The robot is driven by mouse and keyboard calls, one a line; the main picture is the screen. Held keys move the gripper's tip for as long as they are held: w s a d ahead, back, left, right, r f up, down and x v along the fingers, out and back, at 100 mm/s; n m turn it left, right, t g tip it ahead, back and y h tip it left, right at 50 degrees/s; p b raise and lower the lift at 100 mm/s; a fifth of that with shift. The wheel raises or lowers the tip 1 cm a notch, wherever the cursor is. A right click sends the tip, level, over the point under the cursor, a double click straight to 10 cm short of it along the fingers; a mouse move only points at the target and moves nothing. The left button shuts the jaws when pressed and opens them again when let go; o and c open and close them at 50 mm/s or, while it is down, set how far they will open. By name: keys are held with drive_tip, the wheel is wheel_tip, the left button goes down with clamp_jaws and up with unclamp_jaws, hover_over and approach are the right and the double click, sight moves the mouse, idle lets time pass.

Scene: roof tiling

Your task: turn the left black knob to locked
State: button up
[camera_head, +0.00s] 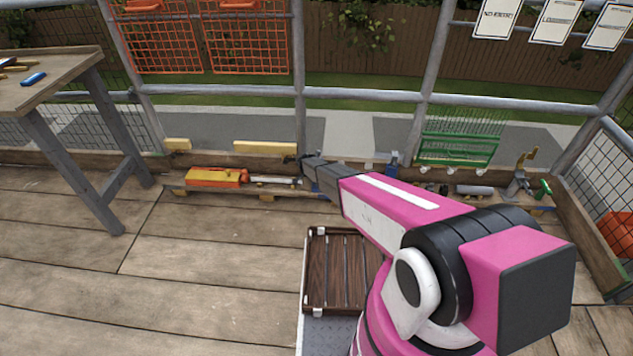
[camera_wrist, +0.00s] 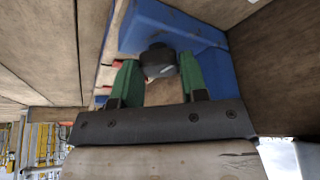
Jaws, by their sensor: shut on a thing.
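A dark, rounded knob (camera_wrist: 158,60) sits on a blue body (camera_wrist: 188,24) in the wrist view. My gripper (camera_wrist: 158,76) has its two green fingers on either side of the knob and is shut on it. The fingers hide part of the knob's sides, and its locked or unlocked marking cannot be read. In the head view, my pink arm reaches to the low plank by the railing, where a bit of blue (camera_head: 309,183) shows beneath the dark wrist. The knob cannot be made out there. A second blue piece (camera_head: 391,168) stands farther right along the plank.
An orange tool (camera_head: 214,177) lies on the plank at left. A green rack (camera_head: 458,149) stands at right. A wooden table (camera_head: 60,80) is at far left. A slatted brown tray (camera_head: 340,311) is below my arm. The floor at left is clear.

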drive_tip(key=shift+m, duration=0.6)
drive_tip(key=shift+g, duration=0.3)
drive_tip(key=o, duration=0.9)
drive_tip(key=shift+r, duration=0.1)
drive_tip(key=v, duration=1)
drive_tip(key=shift+a+r, duration=0.25)
